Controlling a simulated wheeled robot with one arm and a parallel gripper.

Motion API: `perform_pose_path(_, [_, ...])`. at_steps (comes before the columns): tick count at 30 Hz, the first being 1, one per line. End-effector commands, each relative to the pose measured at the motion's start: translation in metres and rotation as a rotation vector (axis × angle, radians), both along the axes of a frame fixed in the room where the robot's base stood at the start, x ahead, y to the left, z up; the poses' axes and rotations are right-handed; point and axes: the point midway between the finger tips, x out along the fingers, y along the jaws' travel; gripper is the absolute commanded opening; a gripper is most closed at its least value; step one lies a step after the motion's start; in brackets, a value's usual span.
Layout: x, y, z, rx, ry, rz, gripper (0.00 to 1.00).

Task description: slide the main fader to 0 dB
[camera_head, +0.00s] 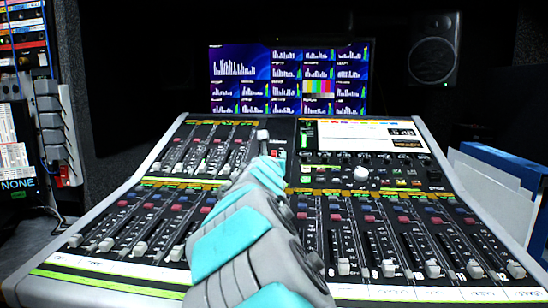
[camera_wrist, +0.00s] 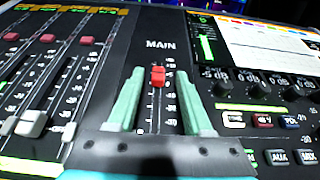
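The main fader's red cap (camera_wrist: 158,77) is in the wrist view, under the white word MAIN (camera_wrist: 160,44). It sits near the upper end of its slot, with the slot and scale marks running down below it. The scale numbers beside the cap are too small to read surely. My gripper (camera_wrist: 159,71) is open. Its two teal fingers stand on either side of the cap, with a visible gap on each side. In the head view my arm crosses the console's middle and hides much of the main fader.
The mixing console (camera_head: 46,272) has rows of channel faders with grey caps left and right of my arm. Knobs (camera_wrist: 225,88) and lit buttons (camera_wrist: 264,120) lie close to the right finger. A monitor (camera_head: 290,77) and a speaker (camera_head: 433,50) stand behind.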

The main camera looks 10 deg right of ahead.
Motion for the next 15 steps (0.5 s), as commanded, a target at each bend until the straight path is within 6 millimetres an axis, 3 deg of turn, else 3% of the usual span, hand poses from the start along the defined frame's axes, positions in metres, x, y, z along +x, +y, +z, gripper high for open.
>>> perform_pose_path(8, [-0.003,0.002,-0.001,-0.001,0.000,0.001,0.50])
perform_pose_path(15, [-0.026,0.009,-0.002,-0.002,0.001,0.001,0.50])
